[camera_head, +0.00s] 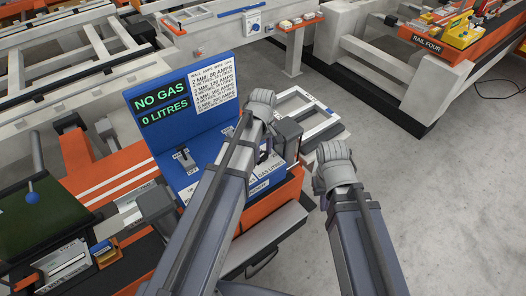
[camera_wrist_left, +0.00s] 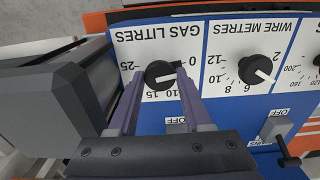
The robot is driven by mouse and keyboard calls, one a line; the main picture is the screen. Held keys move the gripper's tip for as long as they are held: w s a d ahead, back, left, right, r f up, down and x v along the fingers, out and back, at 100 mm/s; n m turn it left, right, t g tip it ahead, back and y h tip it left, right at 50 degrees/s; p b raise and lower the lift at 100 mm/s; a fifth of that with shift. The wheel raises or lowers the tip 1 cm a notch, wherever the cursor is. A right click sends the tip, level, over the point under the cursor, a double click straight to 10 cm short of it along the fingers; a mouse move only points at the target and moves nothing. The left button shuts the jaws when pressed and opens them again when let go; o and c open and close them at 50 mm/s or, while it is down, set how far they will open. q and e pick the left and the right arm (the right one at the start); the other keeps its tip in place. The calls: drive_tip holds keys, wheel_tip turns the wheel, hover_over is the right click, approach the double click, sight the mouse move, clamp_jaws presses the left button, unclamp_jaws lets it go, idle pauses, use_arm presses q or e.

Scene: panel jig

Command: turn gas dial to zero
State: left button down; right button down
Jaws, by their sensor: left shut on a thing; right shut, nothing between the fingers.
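The gas dial (camera_wrist_left: 160,74) is a black round knob with a white pointer line, under an upside-down GAS LITRES label in the left wrist view. Its scale shows 0 at the right and 25 at the left. My left gripper (camera_wrist_left: 160,84) has its two purple fingers closed on the sides of the dial. In the head view my left gripper (camera_head: 266,153) is at the panel's right end, where my own arm hides the dial. The display (camera_head: 161,108) reads NO GAS, 0 LITRES. My right gripper (camera_head: 333,165) is right of the panel, shut and away from it; its fingertips are hard to see.
The wire metres dial (camera_wrist_left: 256,69) is beside the gas dial. A switch (camera_wrist_left: 276,128) marked OFF stands out near it. The blue panel (camera_head: 139,118) sits on an orange bench. Grey floor (camera_head: 440,220) is open at the right.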

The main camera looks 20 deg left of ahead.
sight(263, 154)
idle(0.3)
use_arm(q)
drive_tip(key=shift+c, duration=1.7)
unclamp_jaws()
wheel_tip(263, 154, up, 8)
drive_tip(key=p, duration=0.8)
drive_tip(key=shift+f, duration=0.1)
